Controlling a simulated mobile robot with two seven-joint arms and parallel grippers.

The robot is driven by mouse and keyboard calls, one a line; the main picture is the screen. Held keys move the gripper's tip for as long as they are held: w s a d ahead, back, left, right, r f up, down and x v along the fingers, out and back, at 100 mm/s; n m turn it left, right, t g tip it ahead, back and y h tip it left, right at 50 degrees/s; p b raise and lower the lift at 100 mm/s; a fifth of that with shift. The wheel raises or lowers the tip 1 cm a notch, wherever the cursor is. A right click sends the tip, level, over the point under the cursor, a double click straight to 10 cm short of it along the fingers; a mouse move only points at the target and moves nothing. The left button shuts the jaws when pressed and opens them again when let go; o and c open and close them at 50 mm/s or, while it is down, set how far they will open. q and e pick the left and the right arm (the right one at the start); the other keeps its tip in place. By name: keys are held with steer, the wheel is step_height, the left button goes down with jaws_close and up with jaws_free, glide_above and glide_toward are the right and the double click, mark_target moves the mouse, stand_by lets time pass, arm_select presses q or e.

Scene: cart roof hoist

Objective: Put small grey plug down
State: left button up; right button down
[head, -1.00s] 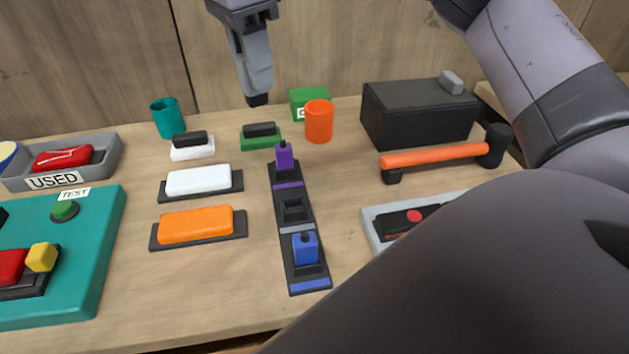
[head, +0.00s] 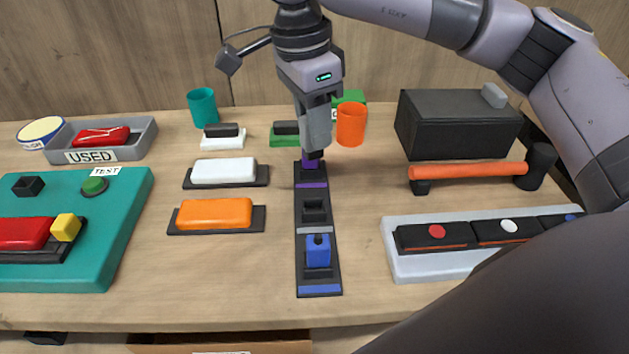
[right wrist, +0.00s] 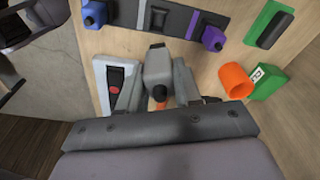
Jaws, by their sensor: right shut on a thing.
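My right gripper (head: 314,140) is shut on the small grey plug, above the table. In the right wrist view the grey plug (right wrist: 158,68), with a black knob, sits between the fingers of the right gripper (right wrist: 158,88). In the head view I cannot tell the plug from the grey fingers. The black strip (head: 301,205) has a purple, a grey and a blue mark. Its middle socket (head: 314,210), by the grey mark, is empty. The purple plug (head: 309,163) is at the far end, partly behind the fingertips. The blue plug (head: 318,250) is at the near end. My left gripper is out of view.
An orange cup (head: 351,124) and a green box (head: 350,97) stand just right of the gripper. A black box (head: 455,125) and an orange-handled hammer (head: 468,171) lie farther right. White (head: 224,171) and orange (head: 214,213) blocks lie left of the strip.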

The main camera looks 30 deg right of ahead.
step_height(320, 180, down, 11)
steer(key=shift+r+p, duration=0.2)
steer(key=shift+p, duration=0.1)
steer(key=shift+f+b, duration=0.45)
steer(key=shift+b, duration=0.05)
steer(key=c, duration=0.8)
jaws_free()
steer(key=shift+r+p, duration=0.5)
steer(key=shift+r, duration=0.35)
steer(key=r, duration=0.3)
steer(key=a+r, duration=0.1)
steer(key=r, duration=0.3)
steer(key=r+b, duration=0.1)
steer(key=r, duration=0.3)
steer(key=shift+a+r, duration=0.1)
steer(key=shift+a, duration=0.1)
